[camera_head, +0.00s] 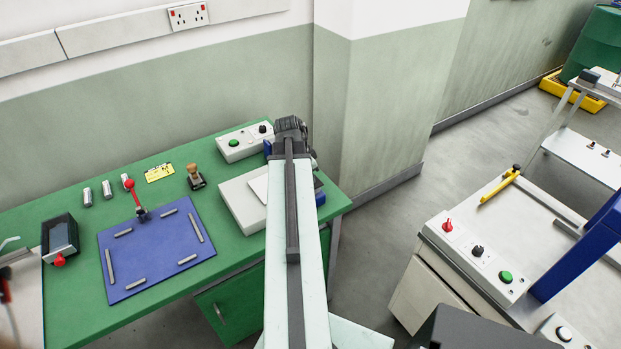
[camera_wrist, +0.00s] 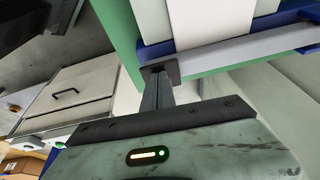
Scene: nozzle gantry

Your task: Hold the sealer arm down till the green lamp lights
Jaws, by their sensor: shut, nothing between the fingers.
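The sealer is a low white box (camera_head: 241,205) at the right end of the green bench, with blue parts (camera_head: 319,191) beside my arm. A white sheet lies on it. In the wrist view its grey and blue bar (camera_wrist: 235,56) runs across the upper right. My gripper (camera_wrist: 159,80) is shut and empty, its tips at a dark square pad by the bar's left end; I cannot tell whether they touch. In the head view my arm hides the gripper and part of the sealer. I cannot make out a lit lamp on the sealer.
A white control box (camera_head: 244,142) with a green button stands behind the sealer. A blue mat (camera_head: 128,265) with grey bars, a stamp (camera_head: 196,178) and small cylinders lie left. A white machine table (camera_head: 480,260) stands right, across open floor.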

